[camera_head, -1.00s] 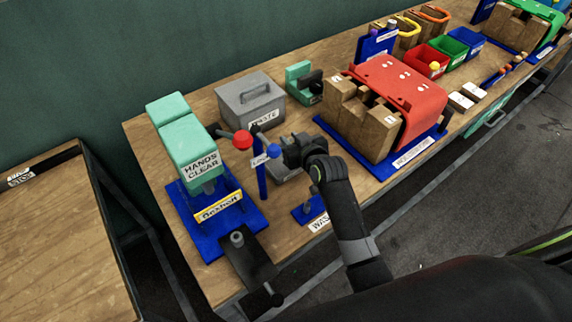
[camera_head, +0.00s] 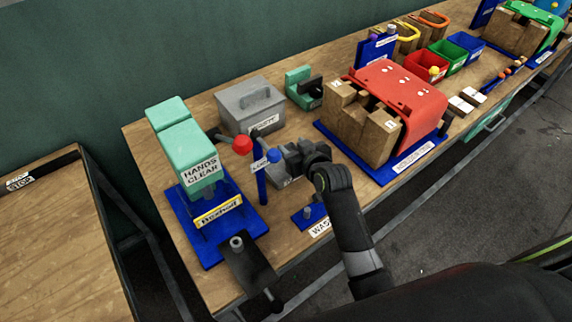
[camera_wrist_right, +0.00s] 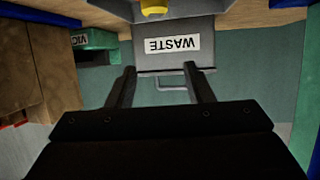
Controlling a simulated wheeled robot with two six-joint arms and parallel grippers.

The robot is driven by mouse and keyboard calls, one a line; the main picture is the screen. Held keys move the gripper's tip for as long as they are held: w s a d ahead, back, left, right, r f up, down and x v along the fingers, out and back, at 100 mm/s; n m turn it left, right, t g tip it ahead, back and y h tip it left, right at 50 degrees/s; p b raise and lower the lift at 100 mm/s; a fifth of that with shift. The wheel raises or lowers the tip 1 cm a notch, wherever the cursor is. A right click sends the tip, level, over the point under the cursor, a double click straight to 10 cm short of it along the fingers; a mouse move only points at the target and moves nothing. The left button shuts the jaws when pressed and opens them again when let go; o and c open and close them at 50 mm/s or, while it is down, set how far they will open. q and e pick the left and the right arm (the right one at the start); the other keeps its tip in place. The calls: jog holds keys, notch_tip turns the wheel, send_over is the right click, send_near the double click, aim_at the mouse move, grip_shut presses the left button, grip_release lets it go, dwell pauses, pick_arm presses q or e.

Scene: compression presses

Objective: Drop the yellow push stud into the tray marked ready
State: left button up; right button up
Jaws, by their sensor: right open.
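My right gripper (camera_head: 283,158) is low over the bench, in front of the grey waste box. In the right wrist view its two fingers (camera_wrist_right: 159,72) are apart with nothing between them. A yellow piece (camera_wrist_right: 155,7), cut off by the top edge there, sits by a grey surface; it may be the push stud. In the head view my gripper hides that spot. Another small yellow piece (camera_head: 434,70) shows at the red bin (camera_head: 424,62). No label reading ready is legible. My left gripper is out of view.
The grey box marked waste (camera_head: 250,104) stands behind my gripper. A green press marked hands clear (camera_head: 190,150) on a blue base is left, with red and blue knobs close by. A red-covered wooden fixture (camera_head: 400,90) is right. Green and blue bins stand farther back.

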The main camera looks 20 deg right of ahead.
jog(key=b+v, duration=0.2)
jog(key=v, duration=1.4)
jog(key=s+d+f+m+g+h, duration=0.1)
jog(key=s+d+f+g, duration=0.25)
jog(key=s, duration=0.35)
jog(key=s+d+f+m+g+h, duration=0.1)
jog(key=s+d+f+g+h, duration=0.15)
jog(key=s+f, duration=0.4)
jog(key=s+d+f+m+g+h, duration=0.15)
jog(key=s+d+g, duration=0.25)
jog(key=s, duration=0.4)
notch_tip(320, 180, down, 27)
jog(key=d+y, duration=0.1)
jog(key=d, duration=0.1)
jog(key=s+a+f+g, duration=0.1)
jog(key=s+f+g, duration=0.1)
jog(key=s+f, duration=1.2)
jog(key=shift+s+a+f+n+y+b, duration=0.3)
jog(key=shift+s+a+f+n+b, duration=0.1)
jog(key=shift+f+n, duration=0.1)
